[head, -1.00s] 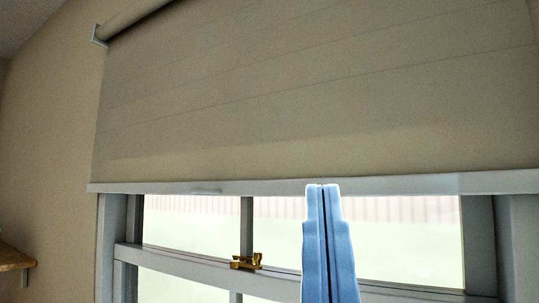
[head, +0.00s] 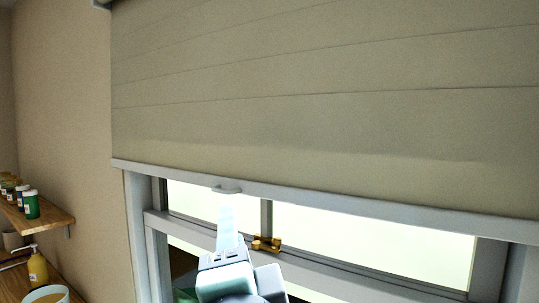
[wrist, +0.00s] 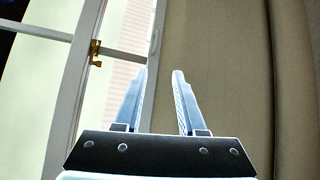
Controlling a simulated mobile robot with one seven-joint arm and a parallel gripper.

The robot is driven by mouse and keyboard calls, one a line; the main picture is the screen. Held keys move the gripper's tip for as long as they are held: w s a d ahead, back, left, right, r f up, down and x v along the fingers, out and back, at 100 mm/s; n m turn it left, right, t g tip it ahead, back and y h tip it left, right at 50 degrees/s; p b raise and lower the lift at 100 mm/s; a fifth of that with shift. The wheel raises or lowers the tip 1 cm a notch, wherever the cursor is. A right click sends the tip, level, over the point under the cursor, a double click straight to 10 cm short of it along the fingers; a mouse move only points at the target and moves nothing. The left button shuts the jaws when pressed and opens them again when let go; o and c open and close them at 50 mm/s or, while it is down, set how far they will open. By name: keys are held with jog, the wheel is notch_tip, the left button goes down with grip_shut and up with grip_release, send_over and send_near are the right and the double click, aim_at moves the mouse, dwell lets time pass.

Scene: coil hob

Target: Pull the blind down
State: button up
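The beige roller blind (head: 320,90) hangs partly down over the window. A pale bottom bar (head: 400,207) runs along its lower edge, with a small handle (head: 227,188) near its left end. My gripper (head: 228,203) points up at the handle from just below it in the head view; whether they touch is unclear. In the wrist view the two fingers of my gripper (wrist: 160,73) are spread with nothing between them. The handle (wrist: 153,43) shows there beyond the fingertips, slightly left of the middle of the gap, and the blind (wrist: 215,60) fills the right side.
The window frame (head: 156,235) and a brass latch (head: 264,243) lie below the blind. A wooden shelf (head: 42,222) with several small jars is on the left wall. A yellow pump bottle (head: 37,268) and a bowl (head: 48,295) stand lower left.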

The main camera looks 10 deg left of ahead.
jog(key=a+m+g, duration=0.1)
jog(key=a, duration=0.1)
jog(key=p, duration=0.6)
send_near(219, 192)
jog(key=shift+y, duration=0.3)
jog(key=x, duration=0.6)
jog(key=shift+w, duration=0.4)
jog(key=shift+w+a, duration=0.3)
jog(key=shift+w, duration=0.35)
grip_shut()
